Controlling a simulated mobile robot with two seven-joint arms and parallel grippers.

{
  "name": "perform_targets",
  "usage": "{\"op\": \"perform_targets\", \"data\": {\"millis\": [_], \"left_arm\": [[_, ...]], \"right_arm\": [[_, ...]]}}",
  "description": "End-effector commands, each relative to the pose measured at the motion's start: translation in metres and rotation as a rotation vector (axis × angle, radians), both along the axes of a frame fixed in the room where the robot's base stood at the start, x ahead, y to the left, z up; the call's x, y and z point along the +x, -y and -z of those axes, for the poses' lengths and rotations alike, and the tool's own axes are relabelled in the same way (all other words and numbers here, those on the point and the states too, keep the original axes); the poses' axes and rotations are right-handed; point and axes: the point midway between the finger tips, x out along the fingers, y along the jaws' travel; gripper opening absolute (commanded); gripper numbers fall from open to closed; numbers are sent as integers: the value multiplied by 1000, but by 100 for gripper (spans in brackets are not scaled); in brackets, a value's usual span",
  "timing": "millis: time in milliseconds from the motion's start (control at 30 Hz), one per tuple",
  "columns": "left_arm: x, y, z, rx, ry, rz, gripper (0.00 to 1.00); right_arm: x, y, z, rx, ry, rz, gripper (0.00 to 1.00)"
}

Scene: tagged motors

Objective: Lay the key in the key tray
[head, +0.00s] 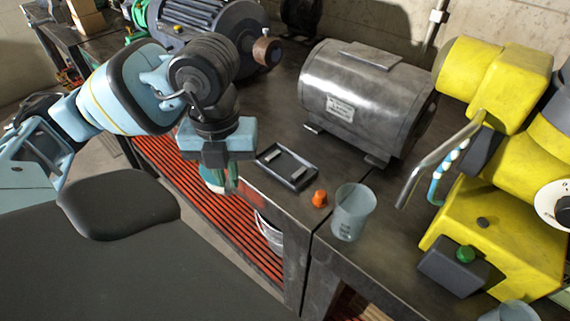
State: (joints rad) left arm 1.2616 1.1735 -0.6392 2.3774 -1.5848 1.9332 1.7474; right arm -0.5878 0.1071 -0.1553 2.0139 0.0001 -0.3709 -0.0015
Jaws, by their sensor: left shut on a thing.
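The key tray (287,187) is a small dark, shallow tray near the front edge of the workbench. Two small grey raised pieces show inside it. My left gripper (232,188) points down just left of the tray, near the bench's front edge, and is apart from it. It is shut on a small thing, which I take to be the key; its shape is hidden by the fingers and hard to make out. No key shows clearly elsewhere on the bench. My right gripper is not in view.
An orange piece (319,199) and a clear beaker (352,214) stand right of the tray. A large grey motor (365,95) stands behind it. Another dark motor (215,30) is at the back left. A yellow machine (495,230) fills the right.

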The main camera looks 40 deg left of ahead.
Motion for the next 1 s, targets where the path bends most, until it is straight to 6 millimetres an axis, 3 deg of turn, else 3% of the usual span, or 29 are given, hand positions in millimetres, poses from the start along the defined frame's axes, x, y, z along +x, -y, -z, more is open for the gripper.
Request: {"op": "perform_targets", "data": {"millis": [200, 400, 767, 1000], "left_arm": [[-8, -11, -5, -1, 5, -437, 0], [-13, -16, -8, -4, 9, -712, 0], [-13, -18, -9, -6, 10, -823, 0], [17, -9, -8, -11, 9, -820, 0]], "right_arm": [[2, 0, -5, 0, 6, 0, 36], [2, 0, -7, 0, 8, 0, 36], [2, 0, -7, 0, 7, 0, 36], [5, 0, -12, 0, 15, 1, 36]]}}
